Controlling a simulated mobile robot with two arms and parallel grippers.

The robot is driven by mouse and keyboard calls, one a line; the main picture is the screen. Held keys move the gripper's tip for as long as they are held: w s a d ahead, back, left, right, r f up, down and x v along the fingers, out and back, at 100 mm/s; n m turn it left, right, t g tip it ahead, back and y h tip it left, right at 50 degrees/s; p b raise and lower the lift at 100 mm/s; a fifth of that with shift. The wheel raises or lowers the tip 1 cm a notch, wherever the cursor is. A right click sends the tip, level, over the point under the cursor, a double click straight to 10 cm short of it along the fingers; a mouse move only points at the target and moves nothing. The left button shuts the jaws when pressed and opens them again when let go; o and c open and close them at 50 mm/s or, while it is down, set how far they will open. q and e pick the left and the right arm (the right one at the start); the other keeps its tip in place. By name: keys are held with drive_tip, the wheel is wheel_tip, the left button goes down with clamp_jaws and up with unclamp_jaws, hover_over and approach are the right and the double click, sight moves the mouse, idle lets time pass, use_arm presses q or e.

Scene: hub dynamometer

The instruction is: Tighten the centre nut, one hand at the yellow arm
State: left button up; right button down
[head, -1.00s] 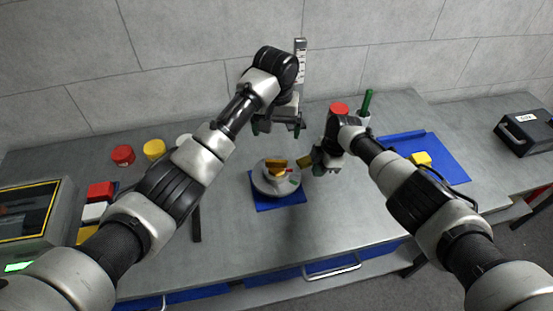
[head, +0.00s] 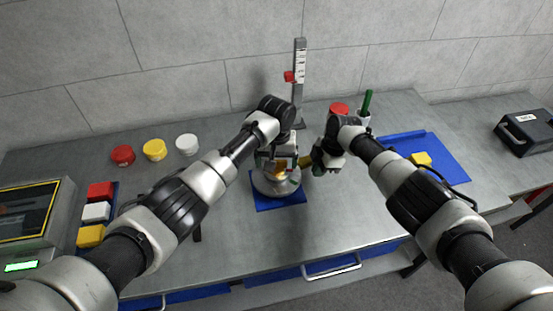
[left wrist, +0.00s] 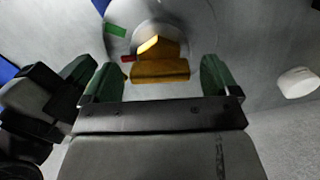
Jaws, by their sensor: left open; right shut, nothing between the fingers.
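The round grey hub (head: 272,187) sits on a blue mat (head: 262,205) mid-table. The yellow centre nut (left wrist: 160,68) shows as a wing-shaped block on the hub in the left wrist view. My left gripper (left wrist: 159,82) is open above the hub, its green fingertips on either side of the nut and apart from it; in the head view it hides most of the hub's top. The yellow arm (head: 305,161) sticks out at the hub's right. My right gripper (head: 318,162) is shut and empty beside the arm's outer end; whether they touch I cannot tell.
A scale post (head: 299,75) with a red slider stands behind the hub. Red, yellow and white round caps (head: 154,149) lie at the back left, coloured blocks (head: 96,211) near a screen box at far left. A blue tray (head: 440,160) is right.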

use_arm(q)
drive_tip(key=shift+c, duration=0.4)
drive_tip(key=c, duration=0.8)
drive_tip(key=shift+c, duration=0.2)
drive_tip(key=shift+m, duration=3)
drive_tip(key=o, duration=0.9)
